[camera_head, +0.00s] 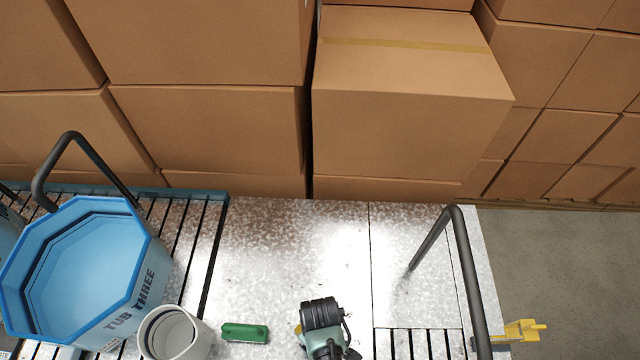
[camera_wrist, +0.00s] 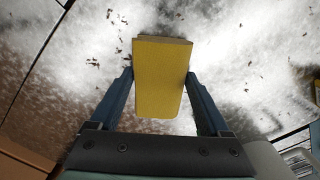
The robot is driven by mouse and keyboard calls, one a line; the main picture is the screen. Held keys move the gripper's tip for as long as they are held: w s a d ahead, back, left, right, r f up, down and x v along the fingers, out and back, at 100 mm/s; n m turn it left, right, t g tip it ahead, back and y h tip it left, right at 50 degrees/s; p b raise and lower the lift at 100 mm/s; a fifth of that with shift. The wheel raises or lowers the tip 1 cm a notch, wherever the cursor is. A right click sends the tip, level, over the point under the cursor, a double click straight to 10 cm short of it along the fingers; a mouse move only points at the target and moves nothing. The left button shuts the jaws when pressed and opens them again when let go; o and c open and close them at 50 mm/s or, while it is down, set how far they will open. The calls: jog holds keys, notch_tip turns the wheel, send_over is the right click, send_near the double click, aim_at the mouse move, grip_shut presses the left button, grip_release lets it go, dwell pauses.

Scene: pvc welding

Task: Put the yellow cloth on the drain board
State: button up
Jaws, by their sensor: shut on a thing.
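The yellow cloth (camera_wrist: 160,80) shows in the wrist view as a flat folded block. My gripper (camera_wrist: 160,85) is shut on it, one blue finger at each side. The grey metal tabletop lies behind it; I cannot tell the height of the cloth above it. In the head view a green and black part at the bottom middle appears to be my arm's end, with a sliver of yellow at its left. A slatted area (camera_head: 420,345) at the lower right of the table may be the drain board; the picture cuts it off.
The blue tub marked TUB THREE (camera_head: 80,270) stands on a blue-framed slatted rack (camera_head: 215,245). A light grey pot (camera_head: 175,335) and a green brush-like block (camera_head: 245,332) are near the front. A dark bent bar (camera_head: 458,255) rises at the right. Cardboard boxes (camera_head: 400,130) line the back. The middle tabletop (camera_head: 290,250) is clear.

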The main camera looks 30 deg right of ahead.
jog(key=shift+f, duration=0.1)
jog(key=o, duration=1)
notch_tip(320, 180, up, 12)
jog(key=shift+r, duration=0.15)
